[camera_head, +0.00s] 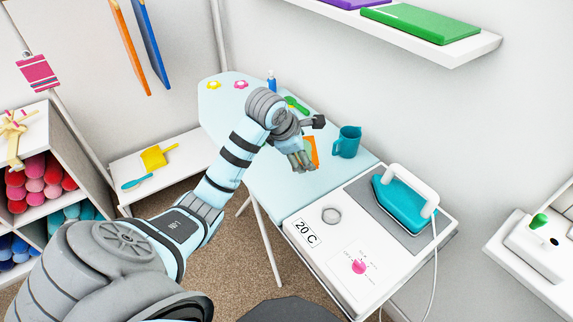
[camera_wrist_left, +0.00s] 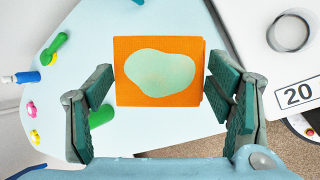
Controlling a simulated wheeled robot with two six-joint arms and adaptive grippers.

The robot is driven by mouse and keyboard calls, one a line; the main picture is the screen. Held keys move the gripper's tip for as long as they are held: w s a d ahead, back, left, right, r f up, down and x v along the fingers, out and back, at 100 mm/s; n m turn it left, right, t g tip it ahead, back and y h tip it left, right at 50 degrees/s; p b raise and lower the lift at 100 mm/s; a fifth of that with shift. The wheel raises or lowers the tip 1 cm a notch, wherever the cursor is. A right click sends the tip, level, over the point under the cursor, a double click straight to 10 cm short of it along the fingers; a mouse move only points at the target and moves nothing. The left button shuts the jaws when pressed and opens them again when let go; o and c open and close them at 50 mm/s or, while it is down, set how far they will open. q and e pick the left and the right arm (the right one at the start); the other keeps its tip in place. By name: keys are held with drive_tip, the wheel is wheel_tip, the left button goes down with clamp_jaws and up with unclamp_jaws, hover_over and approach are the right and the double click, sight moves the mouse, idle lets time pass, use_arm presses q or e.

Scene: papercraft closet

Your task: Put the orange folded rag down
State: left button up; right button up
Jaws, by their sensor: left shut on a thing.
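The orange folded rag (camera_head: 311,149) has a pale green blob-shaped patch on its face. My left gripper (camera_head: 306,160) is shut on it over the pale blue ironing board (camera_head: 262,180). In the left wrist view the rag (camera_wrist_left: 160,72) lies square between the two fingers of my left gripper (camera_wrist_left: 158,78), one on each side edge. The ironing board (camera_wrist_left: 80,110) shows behind it. In the head view the gripper hides part of the rag. I cannot tell whether the rag touches the board. My right gripper is not in view.
A teal mug (camera_head: 347,142) stands right of the rag. A green-handled item (camera_head: 296,103), a blue bottle (camera_head: 271,82) and yellow and pink flower shapes are at the board's far end. A teal iron (camera_head: 405,200) sits on the white station (camera_head: 335,270) at the near end.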

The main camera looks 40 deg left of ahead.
use_arm(q)
drive_tip(key=a+r+n, duration=0.1)
drive_tip(key=r+n, duration=0.1)
drive_tip(key=s+a+r+n+g+p, duration=0.1)
drive_tip(key=r+n, duration=0.1)
drive_tip(key=r, duration=0.1)
drive_tip(key=s+a+r+n+g+h+p, duration=0.1)
drive_tip(key=a+r+n, duration=0.1)
drive_tip(key=r, duration=0.1)
drive_tip(key=shift+a+r, duration=0.1)
drive_tip(key=shift+r, duration=0.15)
drive_tip(key=b, duration=0.9)
hover_over(289, 181)
drive_tip(key=s, duration=0.2)
drive_tip(key=shift+n, duration=0.3)
wheel_tip(289, 181, down, 10)
drive_tip(key=shift+a+f, duration=0.15)
drive_tip(key=shift+f, duration=0.1)
wheel_tip(289, 181, down, 9)
drive_tip(key=shift+w+r+p, duration=0.1)
drive_tip(key=shift+p, duration=0.2)
drive_tip(key=shift+c, duration=0.6)
drive_tip(key=o, duration=1.2)
drive_tip(key=shift+o, duration=1)
drive_tip(key=shift+w, duration=0.1)
